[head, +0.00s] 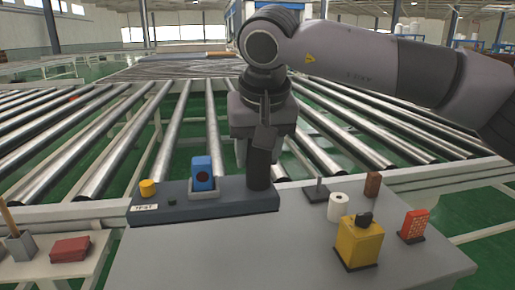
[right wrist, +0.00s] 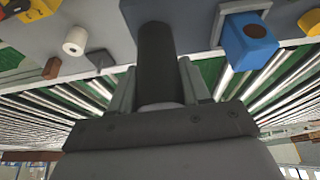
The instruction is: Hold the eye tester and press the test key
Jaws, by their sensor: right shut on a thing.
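A dark upright cylinder (head: 260,167), which I take to be the eye tester, is held by my right gripper (head: 264,135). It also shows between the fingers in the right wrist view (right wrist: 155,50). Its lower end is at the right end of the grey-blue base (head: 235,205); I cannot tell whether it touches. On the base a blue block (head: 203,172) with a dark round spot sits in a pale holder. My left gripper is out of view.
The grey table (head: 190,255) also carries a white roll (head: 338,207), a yellow box (head: 359,243), a red item (head: 413,225) and a brown block (head: 372,184) at right. A side table (head: 60,270) is at left. Roller conveyors (head: 130,135) lie behind.

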